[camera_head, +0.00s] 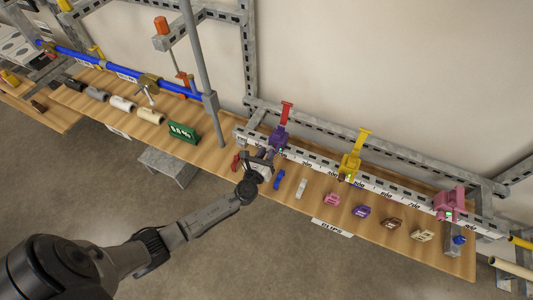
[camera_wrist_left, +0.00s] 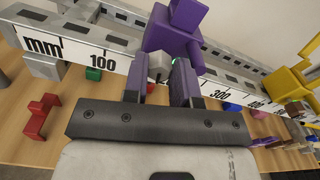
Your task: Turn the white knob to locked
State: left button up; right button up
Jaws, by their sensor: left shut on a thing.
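The white knob (camera_wrist_left: 158,66) shows in the left wrist view as a pale grey-white piece just below the purple clamp (camera_wrist_left: 178,32), on the ruler rail (camera_wrist_left: 95,58). My left gripper (camera_wrist_left: 160,82) has its two dark fingers on either side of the knob and is shut on it. In the head view my left gripper (camera_head: 264,160) is at the rail, just below the purple clamp (camera_head: 278,138). The knob is mostly hidden there by the gripper. Its locked or unlocked marking cannot be read. My right gripper is not in view.
A red clip (camera_head: 235,161) and a blue clip (camera_head: 279,180) lie on the wooden board close to the gripper. More coloured clips lie along the board to the right. A yellow clamp (camera_head: 350,166) and a pink clamp (camera_head: 449,203) stand farther along the rail. A grey post (camera_head: 199,65) rises at left.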

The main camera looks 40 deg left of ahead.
pick_arm(q)
jog(key=o, duration=0.7)
jog(key=shift+o, duration=1.1)
jog(key=shift+a, duration=0.1)
jog(key=shift+s, duration=0.1)
